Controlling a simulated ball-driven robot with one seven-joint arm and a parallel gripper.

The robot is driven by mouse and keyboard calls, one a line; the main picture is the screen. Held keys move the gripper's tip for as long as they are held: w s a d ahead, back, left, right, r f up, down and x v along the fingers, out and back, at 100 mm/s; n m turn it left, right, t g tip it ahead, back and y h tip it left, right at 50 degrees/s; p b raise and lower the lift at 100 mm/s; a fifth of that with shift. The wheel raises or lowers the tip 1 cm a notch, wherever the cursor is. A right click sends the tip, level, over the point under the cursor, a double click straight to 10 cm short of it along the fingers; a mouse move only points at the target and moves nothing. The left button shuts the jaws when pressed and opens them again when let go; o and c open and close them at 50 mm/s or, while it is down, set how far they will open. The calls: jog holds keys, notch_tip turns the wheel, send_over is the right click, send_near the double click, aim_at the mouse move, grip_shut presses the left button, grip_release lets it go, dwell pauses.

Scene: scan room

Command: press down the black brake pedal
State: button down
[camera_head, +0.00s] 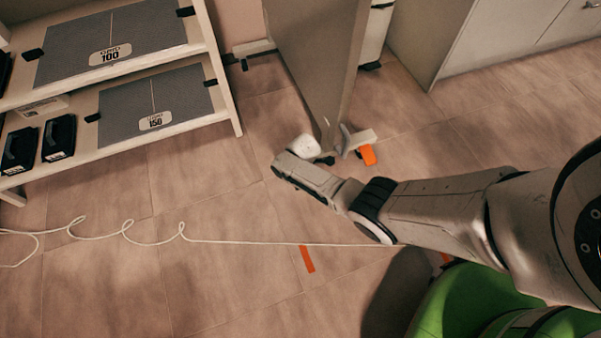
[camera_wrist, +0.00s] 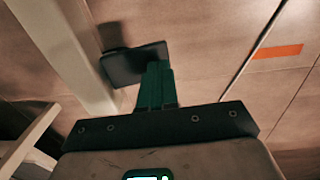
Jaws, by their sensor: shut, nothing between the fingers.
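The black brake pedal (camera_wrist: 122,66) shows in the wrist view as a dark flat pad beside a pale beam. My gripper (camera_wrist: 157,68) has its green fingers together, with the tips over the pad's right part in the picture. I cannot tell whether the tips touch the pad. In the head view, a small dark piece (camera_head: 326,160), probably the pedal, shows at the foot of a tall grey-beige panel (camera_head: 318,50). The end of my arm lies just left of it, and my fingers are hidden there.
An orange pedal (camera_head: 368,154) sits right of the panel's foot. A shelf (camera_head: 225,95) with grey plates and black cases stands upper left. A white cable (camera_head: 215,241) crosses the floor, near an orange strip (camera_head: 307,259). A cabinet (camera_head: 425,45) stands upper right. The left floor is mostly clear.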

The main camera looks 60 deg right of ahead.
jog(key=shift+w+r, duration=0.1)
jog(key=shift+r, duration=0.1)
jog(key=shift+r+p, duration=0.65)
jog(key=shift+p, duration=0.1)
jog(key=shift+r+p, duration=0.4)
jog(key=shift+p, duration=0.05)
notch_tip(320, 180, up, 13)
jog(key=s+a+p, duration=0.1)
jog(key=s+p, duration=0.2)
jog(key=p, duration=0.7)
jog(key=shift+a+f, duration=0.15)
jog(key=shift+a, duration=0.25)
jog(key=shift+w, duration=0.1)
